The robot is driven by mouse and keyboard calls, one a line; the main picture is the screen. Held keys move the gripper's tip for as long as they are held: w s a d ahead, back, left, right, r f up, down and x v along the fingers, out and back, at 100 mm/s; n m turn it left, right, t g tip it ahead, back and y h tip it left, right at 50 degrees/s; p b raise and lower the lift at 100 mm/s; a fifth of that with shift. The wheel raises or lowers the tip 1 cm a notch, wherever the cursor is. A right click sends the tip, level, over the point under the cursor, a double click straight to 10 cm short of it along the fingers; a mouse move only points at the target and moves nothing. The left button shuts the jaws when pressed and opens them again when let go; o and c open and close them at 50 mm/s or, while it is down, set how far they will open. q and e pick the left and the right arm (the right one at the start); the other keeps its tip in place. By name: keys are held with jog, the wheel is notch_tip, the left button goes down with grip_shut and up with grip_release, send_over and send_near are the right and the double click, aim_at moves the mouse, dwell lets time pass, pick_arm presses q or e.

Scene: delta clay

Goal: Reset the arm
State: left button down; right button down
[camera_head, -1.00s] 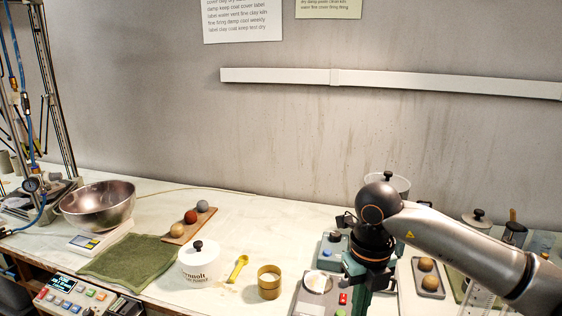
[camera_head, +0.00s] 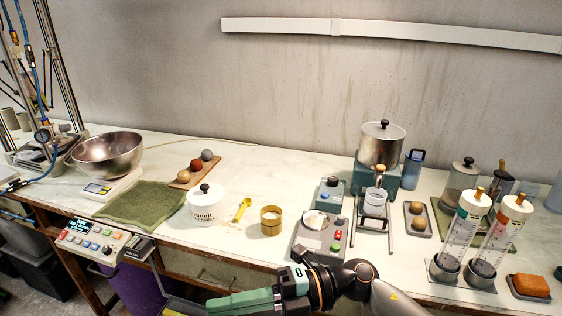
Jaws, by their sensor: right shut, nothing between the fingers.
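My right arm (camera_head: 375,295) comes in at the bottom right and lies low along the bottom edge, in front of the worktable (camera_head: 300,200). Its green and black right gripper (camera_head: 215,305) points left, shut and empty, just off the table's front edge. It appears clear of the things on the table. The lower part of the arm is cut off by the bottom of the picture. My left gripper is not in view.
Near the arm stand a grey device with a white dish (camera_head: 316,220), a brass ring (camera_head: 271,219) and a white lidded pot (camera_head: 205,203). A metal pot (camera_head: 381,147) and two clear cylinders (camera_head: 458,240) stand right. A control panel (camera_head: 97,241) is left of the gripper.

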jog(key=w+d+f+m+t+h, duration=0.4)
jog(key=d+f+m+t, duration=0.15)
jog(key=m+t, duration=0.6)
jog(key=w+d+f+m+t+h, duration=0.4)
jog(key=d+m+t, duration=0.4)
jog(key=m, duration=0.7)
jog(key=s+d+f+m+g+h, duration=0.2)
jog(key=s+d+f, duration=0.1)
jog(key=s+f, duration=0.2)
jog(key=s+d+f+m+g+h, duration=0.2)
jog(key=s+d+f+m+h, duration=0.1)
jog(key=f, duration=0.7)
jog(key=s+d+f+m+g+h, duration=0.2)
jog(key=s+d+f, duration=0.3)
jog(key=s+f, duration=0.3)
jog(key=shift+d+f+m+h, duration=0.15)
jog(key=shift+f+m+h, duration=0.15)
jog(key=shift+m, duration=0.35)
